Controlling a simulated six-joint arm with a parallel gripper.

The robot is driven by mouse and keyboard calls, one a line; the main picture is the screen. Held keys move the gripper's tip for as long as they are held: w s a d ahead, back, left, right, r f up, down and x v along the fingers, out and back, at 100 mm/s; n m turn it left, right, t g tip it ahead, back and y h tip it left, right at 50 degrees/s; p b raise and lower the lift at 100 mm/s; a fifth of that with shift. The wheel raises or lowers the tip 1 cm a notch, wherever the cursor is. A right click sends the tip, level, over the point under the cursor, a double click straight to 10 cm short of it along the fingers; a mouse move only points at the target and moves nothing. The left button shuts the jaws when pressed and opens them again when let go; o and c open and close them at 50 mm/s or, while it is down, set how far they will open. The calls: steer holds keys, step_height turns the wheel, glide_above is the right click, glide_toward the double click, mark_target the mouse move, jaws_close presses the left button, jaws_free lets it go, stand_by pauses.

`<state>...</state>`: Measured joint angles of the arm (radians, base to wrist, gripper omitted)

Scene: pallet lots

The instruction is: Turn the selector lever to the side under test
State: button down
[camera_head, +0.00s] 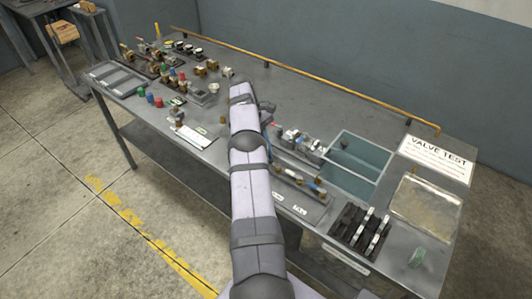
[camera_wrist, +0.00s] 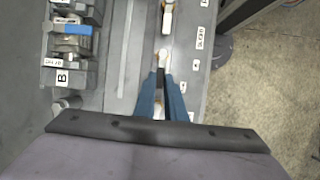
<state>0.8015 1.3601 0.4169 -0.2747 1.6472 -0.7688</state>
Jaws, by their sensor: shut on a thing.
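In the wrist view, my gripper (camera_wrist: 161,78) has two blue fingers closed on a narrow lever with a pale end (camera_wrist: 162,62), which looks like the selector lever. Its lower part between the fingers is dark and partly hidden. The lever lies along a grey panel with small white labels (camera_wrist: 201,38) on its right. Left of it stands a grey fixture with a blue handle (camera_wrist: 72,28) and a label marked B (camera_wrist: 62,79). In the head view, my arm hides most of the gripper and the lever.
A yellow rail (camera_head: 300,77) runs along the back. The bench's back middle is clear.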

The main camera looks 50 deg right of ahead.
steer(key=c, duration=1.8)
jaws_free()
steer(key=shift+r, duration=0.1)
steer(key=shift+r, duration=0.35)
steer(key=shift+r+p, duration=2.15)
steer(key=shift+r, duration=2.5)
